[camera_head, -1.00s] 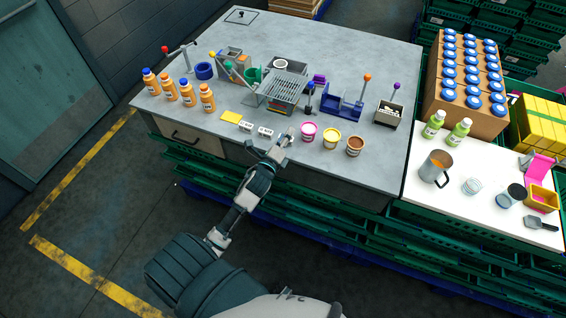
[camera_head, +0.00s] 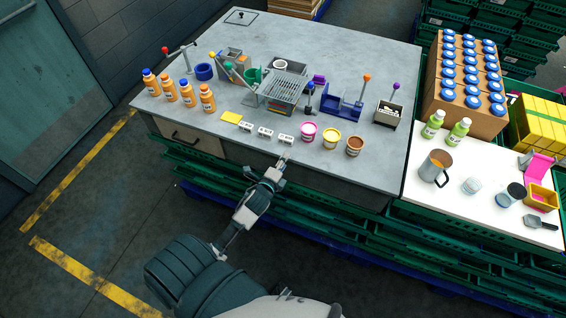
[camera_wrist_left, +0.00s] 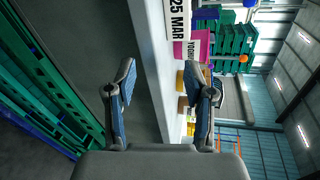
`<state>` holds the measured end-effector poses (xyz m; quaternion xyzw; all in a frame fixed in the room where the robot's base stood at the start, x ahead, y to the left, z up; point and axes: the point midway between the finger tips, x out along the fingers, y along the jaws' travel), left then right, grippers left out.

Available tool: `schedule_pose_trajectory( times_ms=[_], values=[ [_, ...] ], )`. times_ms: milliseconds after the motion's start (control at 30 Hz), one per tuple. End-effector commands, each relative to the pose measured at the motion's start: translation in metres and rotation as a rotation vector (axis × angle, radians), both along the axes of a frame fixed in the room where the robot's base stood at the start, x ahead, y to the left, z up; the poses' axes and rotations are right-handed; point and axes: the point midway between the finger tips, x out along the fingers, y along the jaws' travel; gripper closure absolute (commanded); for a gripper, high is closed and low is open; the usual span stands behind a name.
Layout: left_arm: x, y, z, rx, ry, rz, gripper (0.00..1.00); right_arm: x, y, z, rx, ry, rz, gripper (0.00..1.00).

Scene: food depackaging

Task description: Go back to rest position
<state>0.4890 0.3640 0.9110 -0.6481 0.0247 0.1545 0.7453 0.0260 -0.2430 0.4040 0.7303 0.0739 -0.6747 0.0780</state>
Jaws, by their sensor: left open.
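My left gripper (camera_head: 281,163) is at the front edge of the grey worktable (camera_head: 200,122), in front of the row of white date blocks. In the left wrist view its two fingers (camera_wrist_left: 163,82) are spread apart with nothing between them. The nearest white block (camera_head: 286,138) stands on the table just beyond the fingertips, apart from them. In the left wrist view a block reading "25 MAR" (camera_wrist_left: 178,18) shows near the top. My right gripper is in neither view.
Pink (camera_head: 308,132), yellow (camera_head: 331,139) and brown (camera_head: 354,146) tubs stand right of the blocks. Several orange bottles (camera_head: 207,98) stand at the left. A grill-like rack (camera_head: 284,88) is behind. Green crates (camera_head: 330,222) lie below the table edge. Floor at left is clear.

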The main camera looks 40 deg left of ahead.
Motion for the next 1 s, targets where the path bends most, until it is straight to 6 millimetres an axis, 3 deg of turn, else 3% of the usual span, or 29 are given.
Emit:
schedule_pose_trajectory(
  times_ms=[300, 400, 467, 600, 700, 1000],
  values=[
    [-0.001, -0.001, -0.001, -0.008, 0.003, 0.003, 0.47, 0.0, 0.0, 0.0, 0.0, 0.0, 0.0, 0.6],
    [-0.013, -0.01, -0.012, -0.107, 0.045, 0.03, 0.47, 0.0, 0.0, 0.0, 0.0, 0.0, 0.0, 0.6],
    [-0.031, -0.022, -0.026, -0.24, 0.104, 0.078, 0.47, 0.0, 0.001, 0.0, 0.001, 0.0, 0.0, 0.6],
    [-0.091, -0.062, -0.061, -0.623, 0.286, 0.266, 0.47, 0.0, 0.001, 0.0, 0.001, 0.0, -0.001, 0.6],
    [-0.131, -0.085, -0.075, -0.821, 0.391, 0.405, 0.47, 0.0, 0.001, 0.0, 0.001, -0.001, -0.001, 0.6],
    [-0.225, -0.134, -0.087, -1.155, 0.605, 0.766, 0.47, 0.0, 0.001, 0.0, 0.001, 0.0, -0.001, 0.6]
  ],
)
